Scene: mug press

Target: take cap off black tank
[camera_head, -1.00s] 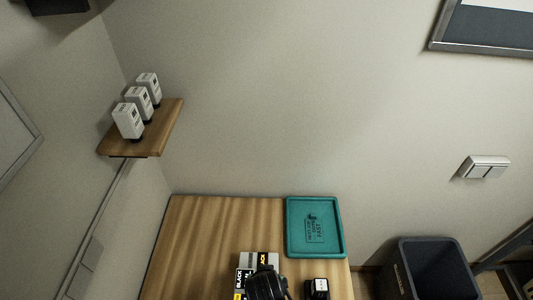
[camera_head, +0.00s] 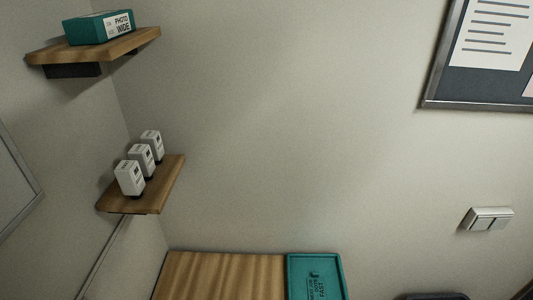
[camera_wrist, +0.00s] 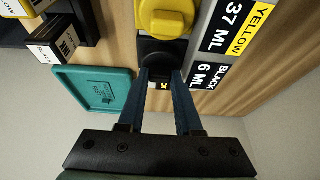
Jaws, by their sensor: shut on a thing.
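In the wrist view, my gripper (camera_wrist: 160,76) has two blue fingers closed around a black cap (camera_wrist: 160,54), next to a yellow cap (camera_wrist: 167,17). The fingers hide part of the black cap, and I cannot tell whether it is seated on or lifted off the black tank. The printed panel beside the caps (camera_wrist: 226,48) reads "YELLOW 37 ML" and "BLACK 6 ML". The black tank's opening is not visible. The head view shows neither my gripper nor the tanks.
A teal tray (camera_wrist: 95,88) lies on the wooden table; it also shows in the head view (camera_head: 290,278). Labelled ink containers (camera_wrist: 52,42) stand at the wrist view's upper left. White bottles stand on a shelf (camera_head: 165,180). A dark bin (camera_head: 430,296) is at lower right.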

